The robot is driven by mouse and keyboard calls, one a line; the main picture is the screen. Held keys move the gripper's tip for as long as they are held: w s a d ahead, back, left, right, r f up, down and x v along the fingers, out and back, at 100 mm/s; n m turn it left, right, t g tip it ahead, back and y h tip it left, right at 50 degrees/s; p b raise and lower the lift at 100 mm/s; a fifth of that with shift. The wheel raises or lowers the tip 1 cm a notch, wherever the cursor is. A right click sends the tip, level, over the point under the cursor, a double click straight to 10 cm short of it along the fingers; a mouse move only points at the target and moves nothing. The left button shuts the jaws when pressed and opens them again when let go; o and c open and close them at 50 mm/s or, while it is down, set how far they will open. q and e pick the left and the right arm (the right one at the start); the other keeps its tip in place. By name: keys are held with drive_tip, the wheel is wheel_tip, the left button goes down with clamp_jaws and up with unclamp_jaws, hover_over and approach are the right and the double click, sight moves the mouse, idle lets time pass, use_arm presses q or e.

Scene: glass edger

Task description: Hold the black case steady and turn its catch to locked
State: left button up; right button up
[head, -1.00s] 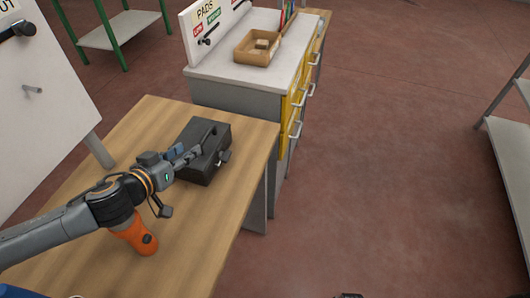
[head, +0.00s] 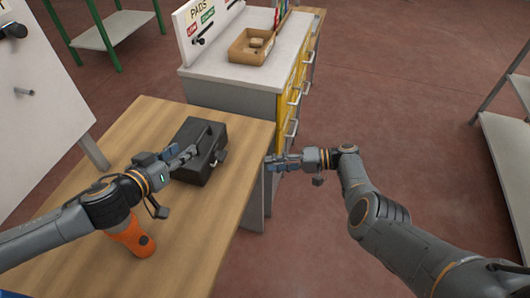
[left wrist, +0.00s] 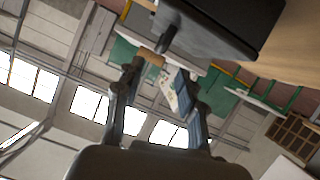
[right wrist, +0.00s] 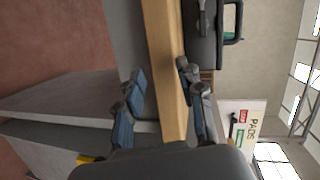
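The black case (head: 213,143) lies on the wooden table, near its right edge. A small grey catch (head: 220,157) stands out from its right side. My left gripper (head: 185,158) is at the left side of the case; the head view does not show clearly whether they touch. In the left wrist view its fingers (left wrist: 160,80) are apart, with the case (left wrist: 225,28) and a dark protruding part ahead of them. My right gripper (head: 270,163) is right of the case, by the table edge. In the right wrist view its fingers (right wrist: 162,88) are open and empty, and the case (right wrist: 205,50) shows beyond.
An orange-bodied object (head: 135,238) is on the wooden table (head: 205,235) below my left arm. A grey cabinet (head: 225,90) with yellow drawers stands behind, carrying a cardboard tray (head: 243,55). A white board (head: 45,100) is at left, a shelf (head: 505,150) at right.

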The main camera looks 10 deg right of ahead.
sight(197, 140)
use_arm(q)
drive_tip(key=shift+w+d+f, duration=0.1)
drive_tip(key=shift+w+d, duration=0.05)
drive_tip(key=shift+w, duration=0.15)
drive_tip(key=x, duration=0.7)
use_arm(e)
drive_tip(key=a+r, duration=0.1)
drive_tip(key=r, duration=0.1)
drive_tip(key=a+r+n+g+y, duration=0.1)
drive_tip(key=a+r+y, duration=0.1)
drive_tip(key=r, duration=0.1)
drive_tip(key=shift+a+r+n+g, duration=0.15)
drive_tip(key=shift+r+n+g, duration=0.15)
drive_tip(key=shift+n, duration=0.1)
use_arm(q)
drive_tip(key=shift+s, duration=0.1)
